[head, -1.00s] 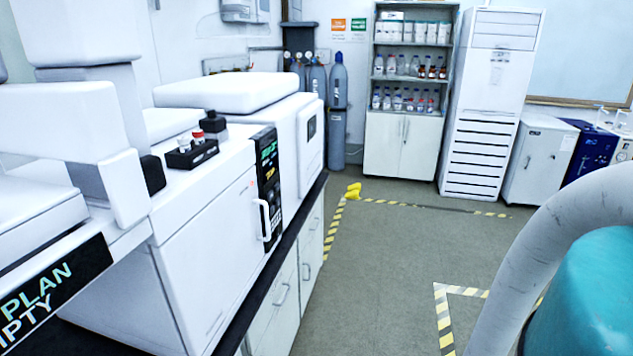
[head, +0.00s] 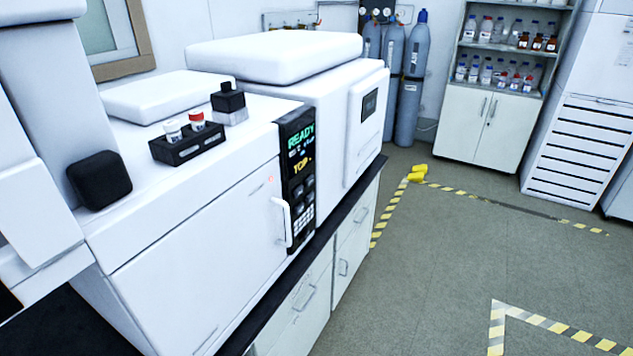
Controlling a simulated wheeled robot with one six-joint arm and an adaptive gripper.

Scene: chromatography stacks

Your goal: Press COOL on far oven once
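A white oven (head: 195,255) stands on the dark bench at the left, with a closed front door and a white vertical handle (head: 283,222). Its black control panel (head: 298,180) is right of the door, with a green "READY" display, yellow lettering below it and dark keys (head: 303,205) lower down. The key labels are too small to read, so I cannot tell which is COOL. A small red light shows on the door's upper right. My gripper is not in view.
A black rack (head: 188,143) with small capped vials sits on the oven top. The bench edge (head: 310,250) runs along white cabinets. Grey gas cylinders (head: 411,85) and a shelf cabinet (head: 485,125) stand behind. The grey floor (head: 420,270) at right is open, with striped tape.

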